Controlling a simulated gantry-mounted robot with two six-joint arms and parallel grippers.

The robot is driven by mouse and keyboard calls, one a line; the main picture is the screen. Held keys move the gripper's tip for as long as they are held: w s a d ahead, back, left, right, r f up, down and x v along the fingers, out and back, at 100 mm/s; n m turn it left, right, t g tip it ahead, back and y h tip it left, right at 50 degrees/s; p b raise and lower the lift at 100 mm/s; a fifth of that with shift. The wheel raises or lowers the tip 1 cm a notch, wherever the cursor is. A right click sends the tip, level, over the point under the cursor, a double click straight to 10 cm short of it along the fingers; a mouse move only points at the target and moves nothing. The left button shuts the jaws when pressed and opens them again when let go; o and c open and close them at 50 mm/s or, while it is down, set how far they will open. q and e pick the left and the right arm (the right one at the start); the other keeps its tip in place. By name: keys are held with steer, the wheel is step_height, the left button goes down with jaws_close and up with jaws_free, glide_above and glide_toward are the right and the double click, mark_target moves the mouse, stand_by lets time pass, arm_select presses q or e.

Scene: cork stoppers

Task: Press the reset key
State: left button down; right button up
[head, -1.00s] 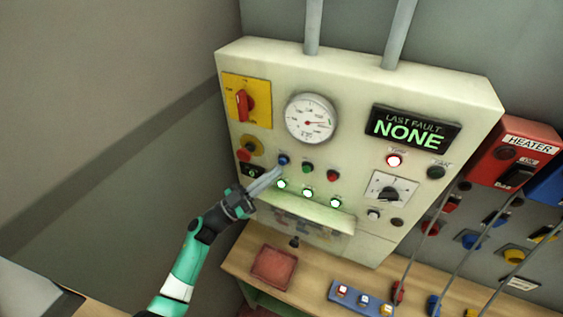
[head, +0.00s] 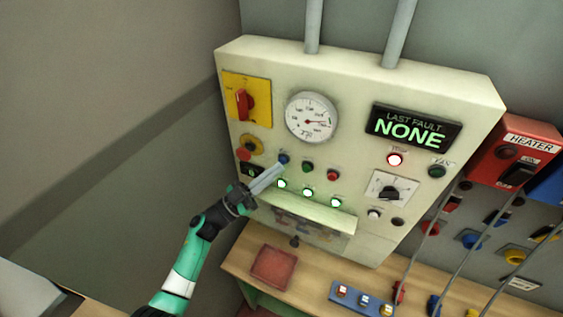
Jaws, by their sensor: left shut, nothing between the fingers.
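The control panel (head: 350,90) is a cream box on the wall. A blue key (head: 284,159), likely the reset key though its label is too small to read, sits at the left of a row with a green key (head: 308,167) and a red key (head: 333,175). My left gripper (head: 278,170) is shut and empty. Its fingertips are right at the blue key's lower edge; I cannot tell whether they touch it. My right gripper is not in view.
A red emergency button (head: 244,154) is left of the fingers. A ledge (head: 325,215) juts out below. A red tray (head: 273,267) lies on the bench.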

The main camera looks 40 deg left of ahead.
arm_select(q)
steer(key=shift+w+a, duration=0.15)
steer(key=shift+w, duration=0.25)
stand_by(0.7)
steer(key=shift+s+d+p, duration=0.25)
steer(key=shift+s+p, duration=0.35)
steer(key=shift+s, duration=0.2)
steer(key=s+p, duration=0.1)
steer(key=s+d+p, duration=0.1)
steer(key=s, duration=0.1)
steer(key=s+p, duration=0.1)
steer(key=shift+s+d+p, duration=0.25)
steer(key=shift+s+p, duration=0.1)
steer(key=shift+s, duration=0.05)
